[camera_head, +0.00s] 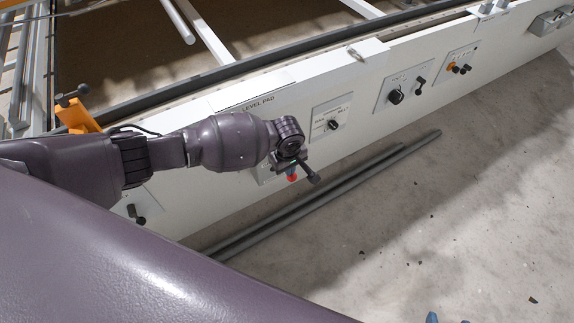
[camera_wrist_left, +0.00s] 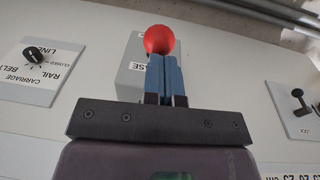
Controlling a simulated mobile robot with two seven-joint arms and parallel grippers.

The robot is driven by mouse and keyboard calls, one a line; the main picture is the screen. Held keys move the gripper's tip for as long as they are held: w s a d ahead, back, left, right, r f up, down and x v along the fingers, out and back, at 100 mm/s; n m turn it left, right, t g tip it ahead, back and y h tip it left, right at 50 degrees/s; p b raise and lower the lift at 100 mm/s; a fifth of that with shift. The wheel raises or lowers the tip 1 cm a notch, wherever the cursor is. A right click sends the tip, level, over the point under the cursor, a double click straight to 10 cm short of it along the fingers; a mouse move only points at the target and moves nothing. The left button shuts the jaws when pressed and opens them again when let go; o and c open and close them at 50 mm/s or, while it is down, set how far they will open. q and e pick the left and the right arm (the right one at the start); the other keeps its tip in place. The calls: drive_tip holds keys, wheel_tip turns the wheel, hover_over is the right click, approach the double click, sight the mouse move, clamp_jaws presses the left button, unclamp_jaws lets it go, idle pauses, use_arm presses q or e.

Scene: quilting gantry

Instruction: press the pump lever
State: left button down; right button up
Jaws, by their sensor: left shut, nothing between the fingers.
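A lever with a red ball knob (camera_head: 292,178) stands out from the white side panel; I cannot read a pump label on it. In the left wrist view the red knob (camera_wrist_left: 159,39) sits just beyond my fingertips, in front of a grey plate (camera_wrist_left: 136,76) whose label is partly hidden. My left gripper (camera_head: 290,170) is at this knob, its fingers (camera_wrist_left: 166,62) shut together and empty. Whether the fingers touch the knob I cannot tell. The lever's stem is hidden behind the fingers and gripper.
The panel carries a rotary knob plate (camera_head: 333,119), further control plates (camera_head: 404,89) to the right and a small black lever (camera_head: 135,212) to the left. An orange bracket (camera_head: 78,116) stands at the panel's left end. Grey rails (camera_head: 320,200) lie along the floor below.

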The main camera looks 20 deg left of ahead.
sight(289, 179)
use_arm(q)
drive_tip(key=shift+d+r+p, duration=0.1)
drive_tip(key=shift+d+p, duration=0.05)
drive_tip(key=shift+p, duration=0.6)
drive_tip(key=shift+s+f+t+y+p, duration=0.1)
drive_tip(key=shift+f+t+y+p, duration=0.35)
drive_tip(key=shift+p, duration=0.35)
drive_tip(key=shift+s+d+f+t+y+p, duration=0.15)
drive_tip(key=shift+f+t+y+p, duration=0.35)
drive_tip(key=shift+f, duration=0.4)
drive_tip(key=shift+f+y, duration=0.25)
drive_tip(key=shift+f, duration=0.35)
wheel_tip(289, 179, down, 2)
drive_tip(key=shift+t+y, duration=0.35)
drive_tip(key=shift+y, duration=0.05)
drive_tip(key=x, duration=0.1)
drive_tip(key=b+x, duration=0.2)
drive_tip(key=shift+s+f, duration=0.2)
drive_tip(key=shift+f, duration=0.05)
use_arm(e)
drive_tip(key=shift+d+r, duration=0.2)
drive_tip(key=shift+r, duration=1)
drive_tip(key=shift+s+f, duration=0.15)
drive_tip(key=shift+f, duration=0.05)
